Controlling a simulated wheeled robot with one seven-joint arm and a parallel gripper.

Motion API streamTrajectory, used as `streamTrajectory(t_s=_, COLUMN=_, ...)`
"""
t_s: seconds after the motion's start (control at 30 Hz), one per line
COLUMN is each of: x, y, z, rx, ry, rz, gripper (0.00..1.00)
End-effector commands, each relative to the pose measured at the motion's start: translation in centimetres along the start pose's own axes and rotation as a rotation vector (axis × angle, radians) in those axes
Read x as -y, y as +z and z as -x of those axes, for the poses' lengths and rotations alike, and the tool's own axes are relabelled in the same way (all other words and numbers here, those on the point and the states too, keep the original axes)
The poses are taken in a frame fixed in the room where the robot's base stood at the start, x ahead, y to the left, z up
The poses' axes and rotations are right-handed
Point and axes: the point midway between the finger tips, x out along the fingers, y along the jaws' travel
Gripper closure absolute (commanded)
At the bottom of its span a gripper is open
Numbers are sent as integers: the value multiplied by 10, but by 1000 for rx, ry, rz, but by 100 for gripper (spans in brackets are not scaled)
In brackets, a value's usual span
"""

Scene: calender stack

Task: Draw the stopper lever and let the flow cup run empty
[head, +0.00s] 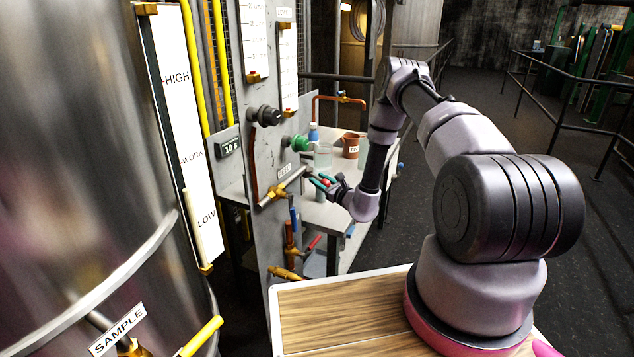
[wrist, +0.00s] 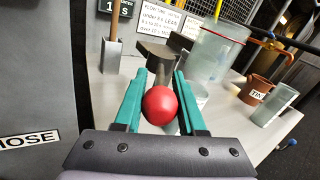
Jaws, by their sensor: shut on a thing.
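My gripper (head: 322,182) is at the side bench, with its teal fingers on either side of a red ball knob (wrist: 160,105). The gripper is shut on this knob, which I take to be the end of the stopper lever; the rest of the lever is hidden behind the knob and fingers. A pale clear vessel (wrist: 197,93) shows partly behind the right finger.
A flow-time sign (wrist: 163,20) and a timer (head: 229,147) reading 10 s are behind. A grey panel (head: 275,115) with valves is left.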

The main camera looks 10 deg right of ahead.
Motion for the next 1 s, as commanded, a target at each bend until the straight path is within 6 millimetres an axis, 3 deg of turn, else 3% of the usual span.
streamTrajectory(t_s=0.5, x=30, y=-7, z=-5, rx=74, ry=374, rz=3, gripper=100)
streamTrajectory(t_s=1.0, x=38, y=-8, z=-9, rx=98, ry=496, rz=1, gripper=100)
